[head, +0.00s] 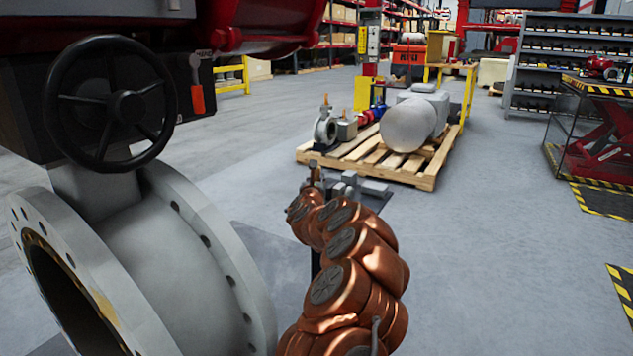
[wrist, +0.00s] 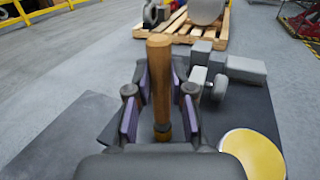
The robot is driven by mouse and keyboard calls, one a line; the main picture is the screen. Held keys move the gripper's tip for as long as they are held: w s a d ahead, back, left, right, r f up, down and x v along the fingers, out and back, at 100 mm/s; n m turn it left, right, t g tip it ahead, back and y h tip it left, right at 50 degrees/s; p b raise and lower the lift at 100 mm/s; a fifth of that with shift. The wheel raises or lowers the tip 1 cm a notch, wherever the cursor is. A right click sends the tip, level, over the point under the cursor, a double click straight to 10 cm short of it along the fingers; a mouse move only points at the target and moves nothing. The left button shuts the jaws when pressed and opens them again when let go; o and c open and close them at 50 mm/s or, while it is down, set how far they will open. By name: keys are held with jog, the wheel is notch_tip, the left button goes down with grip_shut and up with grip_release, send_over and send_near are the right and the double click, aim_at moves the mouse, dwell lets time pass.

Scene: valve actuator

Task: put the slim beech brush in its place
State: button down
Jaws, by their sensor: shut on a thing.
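The slim beech brush (wrist: 160,75) has a round wooden handle and a darker yellow-brown band at its lower end in the wrist view. My gripper (wrist: 161,100) is shut on it, with purple-lined fingers on both sides of the handle. The handle points up and away in that view. Any bristles are hidden behind the gripper body. In the head view my gripper (head: 314,180) is small and partly hidden by my copper-coloured arm. I cannot tell which spot is the brush's place.
Grey blocks (wrist: 230,68) and a yellow disc (wrist: 254,154) lie on or over a dark mat (wrist: 262,112). A large flanged valve (head: 195,265) with a black handwheel (head: 125,105) fills the left. A loaded pallet (head: 425,180) stands beyond; open floor lies right.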

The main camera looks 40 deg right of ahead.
jog(key=shift+f, duration=0.1)
jog(key=c, duration=1)
grip_release()
jog(key=shift+c, duration=0.2)
jog(key=shift+r, duration=0.2)
jog(key=shift+s+a+f, duration=0.15)
jog(key=shift+s+a, duration=0.3)
jog(key=shift+a, duration=0.1)
jog(key=p+v, duration=0.1)
jog(key=v, duration=0.9)
jog(key=shift+a+p, duration=0.2)
jog(key=shift+p, duration=0.1)
jog(key=shift+s, duration=0.2)
